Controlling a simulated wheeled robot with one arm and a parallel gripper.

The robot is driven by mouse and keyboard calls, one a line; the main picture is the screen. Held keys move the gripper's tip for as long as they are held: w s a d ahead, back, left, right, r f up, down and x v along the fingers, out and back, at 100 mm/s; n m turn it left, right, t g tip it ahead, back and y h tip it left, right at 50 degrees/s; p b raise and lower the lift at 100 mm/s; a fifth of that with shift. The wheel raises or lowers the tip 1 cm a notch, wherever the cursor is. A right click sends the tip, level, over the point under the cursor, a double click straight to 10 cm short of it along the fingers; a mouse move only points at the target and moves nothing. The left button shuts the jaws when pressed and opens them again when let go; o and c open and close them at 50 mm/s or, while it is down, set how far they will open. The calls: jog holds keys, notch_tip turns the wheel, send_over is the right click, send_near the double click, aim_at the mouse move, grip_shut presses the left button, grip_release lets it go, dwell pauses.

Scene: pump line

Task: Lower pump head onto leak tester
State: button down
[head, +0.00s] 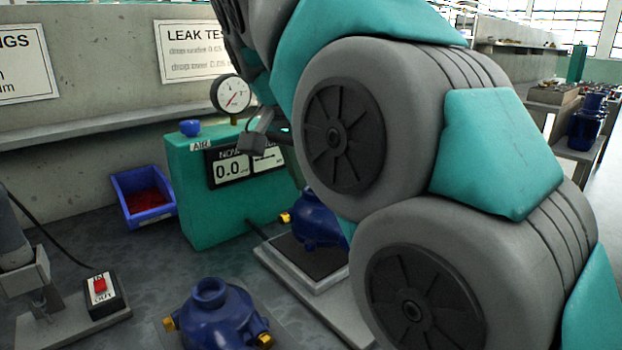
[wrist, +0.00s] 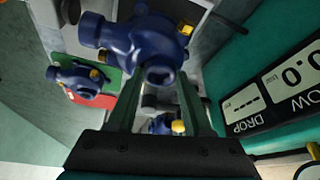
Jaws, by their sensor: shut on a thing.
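The leak tester (head: 215,205) is a green box with a round gauge on top and a display reading 0.0. Its display also shows at the right of the wrist view (wrist: 275,85). In front of it lies a plate with a black pad (head: 310,262). A blue pump head with yellow fittings (head: 315,222) is over this pad, partly hidden by my arm; I cannot tell whether it touches. In the wrist view my gripper (wrist: 158,82) is shut on this pump head (wrist: 140,40). My fingers are hidden behind the arm in the head view.
Another blue pump head (head: 215,318) stands on a grey plate at the front. The wrist view shows one (wrist: 75,82) by a green and red surface. A blue bin (head: 125,197) with red parts and a red-switch box (head: 102,293) are at left.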

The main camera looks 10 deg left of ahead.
jog(key=shift+f+b, duration=1.15)
jog(key=shift+f, duration=0.2)
grip_release()
dwell(0.5)
dwell(0.4)
notch_tip(320, 180, up, 9)
jog(key=p, duration=0.8)
jog(key=shift+r, duration=0.1)
dwell(0.4)
